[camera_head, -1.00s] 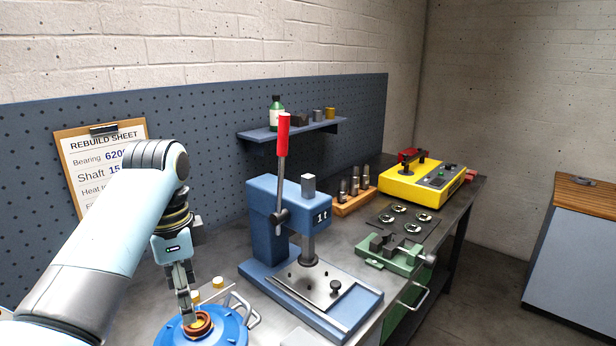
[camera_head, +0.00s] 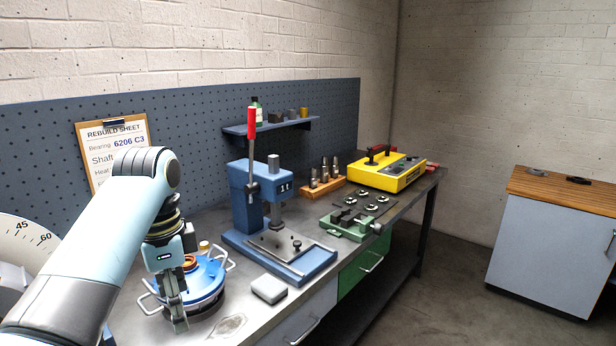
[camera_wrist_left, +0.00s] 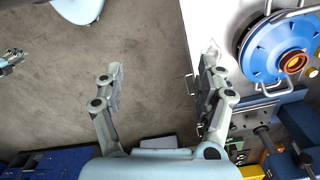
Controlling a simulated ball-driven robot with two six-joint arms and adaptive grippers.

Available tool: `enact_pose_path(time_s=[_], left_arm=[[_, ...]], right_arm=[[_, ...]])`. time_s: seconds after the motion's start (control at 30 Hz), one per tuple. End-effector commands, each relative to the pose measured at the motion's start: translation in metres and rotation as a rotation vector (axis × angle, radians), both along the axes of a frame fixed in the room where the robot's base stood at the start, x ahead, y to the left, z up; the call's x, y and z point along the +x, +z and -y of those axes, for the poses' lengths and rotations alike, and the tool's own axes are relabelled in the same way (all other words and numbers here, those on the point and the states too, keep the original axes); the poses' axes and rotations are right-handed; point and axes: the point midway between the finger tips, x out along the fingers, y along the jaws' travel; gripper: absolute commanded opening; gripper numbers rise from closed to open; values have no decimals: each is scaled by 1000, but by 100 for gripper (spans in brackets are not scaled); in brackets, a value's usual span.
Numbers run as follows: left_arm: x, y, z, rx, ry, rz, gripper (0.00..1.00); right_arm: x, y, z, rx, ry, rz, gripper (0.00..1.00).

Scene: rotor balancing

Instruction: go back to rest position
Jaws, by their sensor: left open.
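My left gripper (camera_head: 180,318) hangs down at the front edge of the bench, in front of a blue round housing (camera_head: 206,273) with wire handles. In the left wrist view my left gripper (camera_wrist_left: 160,82) has its fingers spread wide, with only floor between them. The blue housing, with a copper-coloured ring in its middle, lies right of the fingers there (camera_wrist_left: 262,52). The gripper is apart from the ring and empty. A small grey part (camera_wrist_left: 12,60) at the left edge of the wrist view looks like my right gripper; its jaws are too small to read.
The metal bench (camera_head: 218,325) carries a blue press (camera_head: 245,200) with a red lever, a grey box (camera_head: 269,289), a green vise (camera_head: 348,227) and a yellow device (camera_head: 390,172). A cabinet (camera_head: 545,250) stands at right. Open floor lies between bench and cabinet.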

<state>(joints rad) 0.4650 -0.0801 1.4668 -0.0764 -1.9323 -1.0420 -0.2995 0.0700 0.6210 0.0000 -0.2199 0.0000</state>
Motion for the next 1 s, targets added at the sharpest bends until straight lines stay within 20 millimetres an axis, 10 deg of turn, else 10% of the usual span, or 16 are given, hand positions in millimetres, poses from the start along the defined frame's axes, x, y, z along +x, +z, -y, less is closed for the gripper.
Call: enact_pose_path(time_s=[0.37,0.67,1.0], left_arm=[[-34,-66,-5,8,4,-82,73],[-91,-161,-15,25,6,-225,73],[-223,-381,-40,77,118,-376,73]], right_arm=[[3,-27,6,-7,2,2,34],[3,-62,8,-9,3,3,34],[-8,-139,9,-11,3,-12,34]])
